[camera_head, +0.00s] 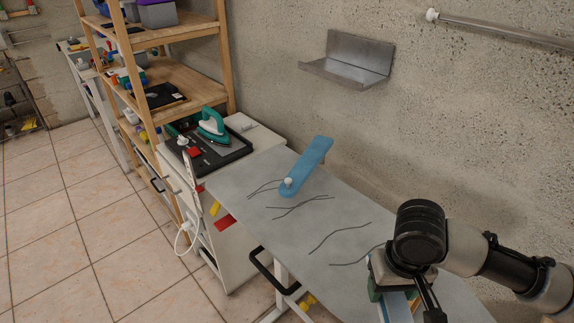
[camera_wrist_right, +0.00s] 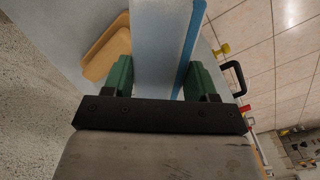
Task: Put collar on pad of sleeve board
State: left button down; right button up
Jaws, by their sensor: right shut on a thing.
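The blue sleeve board (camera_head: 308,165) lies on the grey table near the wall, long and narrow, with a small white knob at its near end. My right gripper (camera_head: 394,294) is at the lower right in the head view, well to the right of and nearer than the sleeve board. In the right wrist view its green fingers (camera_wrist_right: 160,78) are shut on a flat pale piece with a blue edge, apparently the collar (camera_wrist_right: 160,40). The collar also shows below the gripper in the head view (camera_head: 399,309), partly hidden by the gripper. My left gripper is out of view.
The grey table (camera_head: 250,180) carries several dark wavy lines. A tan tray (camera_wrist_right: 108,48) is beside the held piece in the right wrist view. A teal iron (camera_head: 212,126) stands on a dark tray at the left. A metal wall shelf (camera_head: 350,68) hangs above.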

aim_at(307, 160)
jog(key=i+j+z, duration=0.1)
jog(key=j, duration=0.25)
jog(key=i+j+z, duration=0.1)
jog(key=j, duration=0.25)
jog(key=i+j+z, duration=0.15)
jog(key=j, duration=0.2)
jog(key=i+j+z, duration=0.15)
jog(key=i, duration=0.45)
